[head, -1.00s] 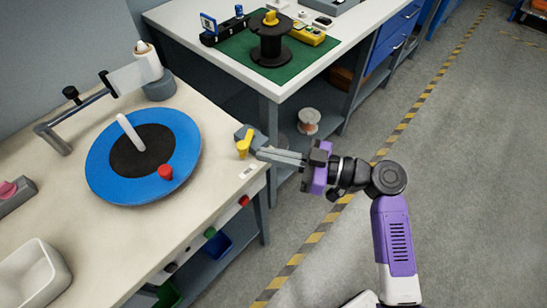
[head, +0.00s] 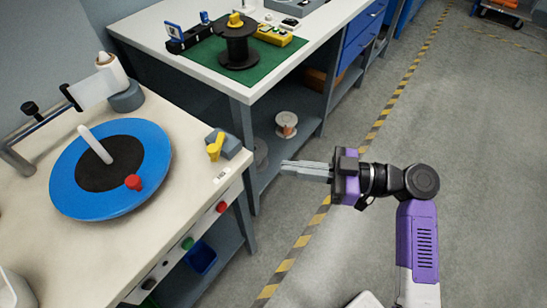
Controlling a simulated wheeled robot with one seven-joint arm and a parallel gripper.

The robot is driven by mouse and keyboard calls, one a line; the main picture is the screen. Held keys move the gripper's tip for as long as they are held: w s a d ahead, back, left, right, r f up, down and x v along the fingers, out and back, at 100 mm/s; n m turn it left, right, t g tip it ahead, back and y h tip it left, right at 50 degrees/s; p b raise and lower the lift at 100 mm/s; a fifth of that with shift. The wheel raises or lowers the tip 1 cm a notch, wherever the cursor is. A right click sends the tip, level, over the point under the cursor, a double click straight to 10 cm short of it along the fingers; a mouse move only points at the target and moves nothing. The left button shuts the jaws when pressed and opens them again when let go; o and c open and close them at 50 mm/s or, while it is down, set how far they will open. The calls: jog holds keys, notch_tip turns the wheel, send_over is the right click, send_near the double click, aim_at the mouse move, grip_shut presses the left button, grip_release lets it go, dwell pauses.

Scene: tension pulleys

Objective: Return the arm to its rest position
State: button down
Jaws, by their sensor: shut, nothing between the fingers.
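My arm, purple, black and white, reaches up from the lower right of the head view. My gripper (head: 284,167) points left with its long grey fingers together and nothing between them. It hangs over the open floor, to the right of the near bench (head: 130,268) and clear of it. A grey block with a yellow lever (head: 216,147) sits at the bench's right corner, apart from the fingertips.
A blue disc (head: 68,188) with a red knob and a white post lies on the near bench. The far bench holds a green mat (head: 222,65) with a black spool (head: 237,45). Its lower shelf holds another spool (head: 286,124). Open floor (head: 460,130) extends right.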

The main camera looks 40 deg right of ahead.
jog(key=shift+s+d, duration=0.1)
jog(key=shift+s, duration=0.05)
jog(key=w+d+f+m+t+h, duration=0.1)
jog(key=w+d+m+t+h, duration=0.25)
jog(key=d+m+h, duration=0.3)
jog(key=s+d+f+m+g+h, duration=0.2)
jog(key=s+d+f+m+h, duration=0.2)
jog(key=f+m+h, duration=0.35)
jog(key=s+a+r+n, duration=0.2)
jog(key=s+a+r, duration=0.1)
jog(key=s+a, duration=0.4)
jog(key=s+a+r+n+y, duration=0.1)
jog(key=s+a+r+n, duration=0.2)
jog(key=s+a, duration=0.4)
jog(key=s, duration=0.7)
jog(key=shift+s+a+r+p, duration=0.15)
jog(key=shift+a+r+p, duration=0.1)
jog(key=shift+a+p, duration=0.1)
